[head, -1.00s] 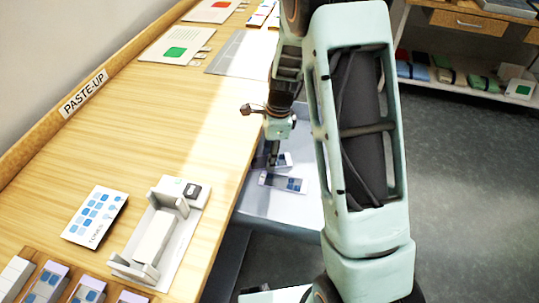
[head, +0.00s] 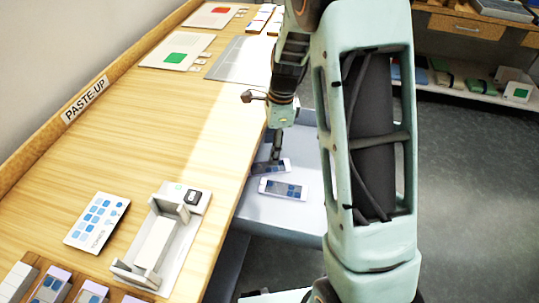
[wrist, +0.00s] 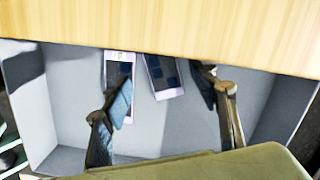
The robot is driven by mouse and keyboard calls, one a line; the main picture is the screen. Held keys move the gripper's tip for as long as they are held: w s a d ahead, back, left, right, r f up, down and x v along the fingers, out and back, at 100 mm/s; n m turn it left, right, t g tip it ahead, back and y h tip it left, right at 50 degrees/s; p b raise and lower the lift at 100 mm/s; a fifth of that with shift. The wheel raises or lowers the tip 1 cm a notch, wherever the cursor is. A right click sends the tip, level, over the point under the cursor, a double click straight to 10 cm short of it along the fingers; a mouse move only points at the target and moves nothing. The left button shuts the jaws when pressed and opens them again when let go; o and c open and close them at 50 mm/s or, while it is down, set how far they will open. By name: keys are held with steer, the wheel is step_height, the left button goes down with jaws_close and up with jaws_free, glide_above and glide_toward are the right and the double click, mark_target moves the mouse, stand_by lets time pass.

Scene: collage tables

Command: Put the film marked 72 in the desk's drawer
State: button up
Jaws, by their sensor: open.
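My gripper (wrist: 163,86) is open in the wrist view, its two fingers apart over an open grey drawer (wrist: 65,120) below the wooden tabletop's edge. Two pale films with blue squares lie in the drawer: a left film (wrist: 110,70) partly behind the left finger, and a tilted right film (wrist: 175,92) between the fingers. Nothing is clearly held. In the head view my gripper (head: 275,150) points down into the drawer (head: 275,213), at the farther film (head: 268,168); the nearer film (head: 284,189) lies in front. I cannot read a 72 on either.
The wooden tabletop (head: 130,150) carries a card with blue squares (head: 97,222), a grey fixture (head: 160,240) and several films in a rack at the near left. A shelf unit with wooden drawers (head: 465,27) stands at the back right. The floor (head: 470,190) is clear.

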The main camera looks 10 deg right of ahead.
steer(key=r, duration=0.5)
steer(key=shift+d+r+p, duration=0.35)
steer(key=shift+p, duration=0.05)
